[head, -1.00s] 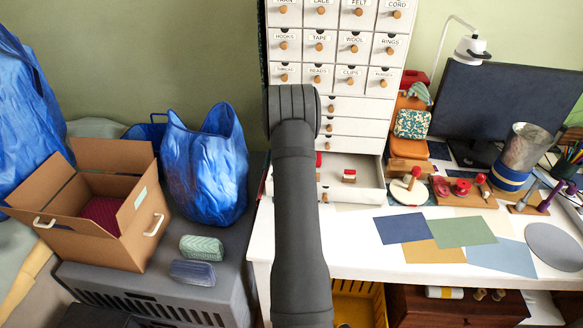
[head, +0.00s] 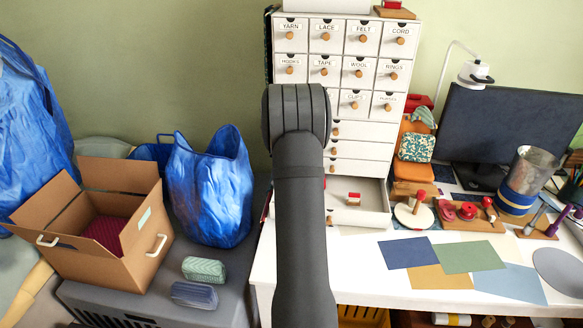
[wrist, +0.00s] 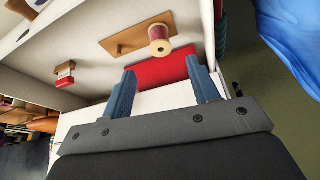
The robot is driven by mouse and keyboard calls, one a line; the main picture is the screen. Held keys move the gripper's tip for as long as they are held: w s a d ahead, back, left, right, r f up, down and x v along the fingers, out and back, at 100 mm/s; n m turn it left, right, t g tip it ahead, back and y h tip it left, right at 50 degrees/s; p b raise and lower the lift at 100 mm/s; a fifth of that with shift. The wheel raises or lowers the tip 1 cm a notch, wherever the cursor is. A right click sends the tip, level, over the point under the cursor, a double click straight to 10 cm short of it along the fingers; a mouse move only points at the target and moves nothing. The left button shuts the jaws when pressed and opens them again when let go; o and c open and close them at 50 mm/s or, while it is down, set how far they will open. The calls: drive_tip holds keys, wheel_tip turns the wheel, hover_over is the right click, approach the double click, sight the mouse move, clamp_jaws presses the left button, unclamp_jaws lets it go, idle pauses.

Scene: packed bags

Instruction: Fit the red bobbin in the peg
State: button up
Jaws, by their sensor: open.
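My gripper (wrist: 163,88) is open and empty, its two blue fingers spread over a white edge with a flat red surface (wrist: 162,71) just beyond. In the wrist view a spool of dull red thread (wrist: 159,42) stands on a wooden plate (wrist: 124,41), beyond the fingertips and apart from them. A smaller red-and-white bobbin (wrist: 65,74) is at the left. In the head view a red-and-white bobbin (head: 353,199) sits in the open drawer (head: 375,212). Red bobbins (head: 467,211) are on a wooden board at the right. I cannot tell which peg is meant. My arm hides the gripper there.
The labelled drawer cabinet (head: 345,70) stands behind the open drawer. A white disc with a red-topped post (head: 414,212) and flat coloured sheets (head: 470,256) lie on the desk. A cardboard box (head: 125,250) and blue bag (head: 210,190) are at the left.

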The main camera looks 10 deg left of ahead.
drive_tip(key=v, duration=0.7)
drive_tip(key=shift+r, duration=0.25)
drive_tip(key=shift+s, duration=0.1)
drive_tip(key=x, duration=1.7)
drive_tip(key=shift+f, duration=0.15)
drive_tip(key=d+v, duration=0.1)
drive_tip(key=v, duration=1.6)
drive_tip(key=x, duration=1.1)
drive_tip(key=a+x, duration=0.1)
drive_tip(key=x, duration=0.4)
drive_tip(key=shift+f, duration=0.35)
drive_tip(key=r, duration=0.7)
drive_tip(key=shift+w+r, duration=0.3)
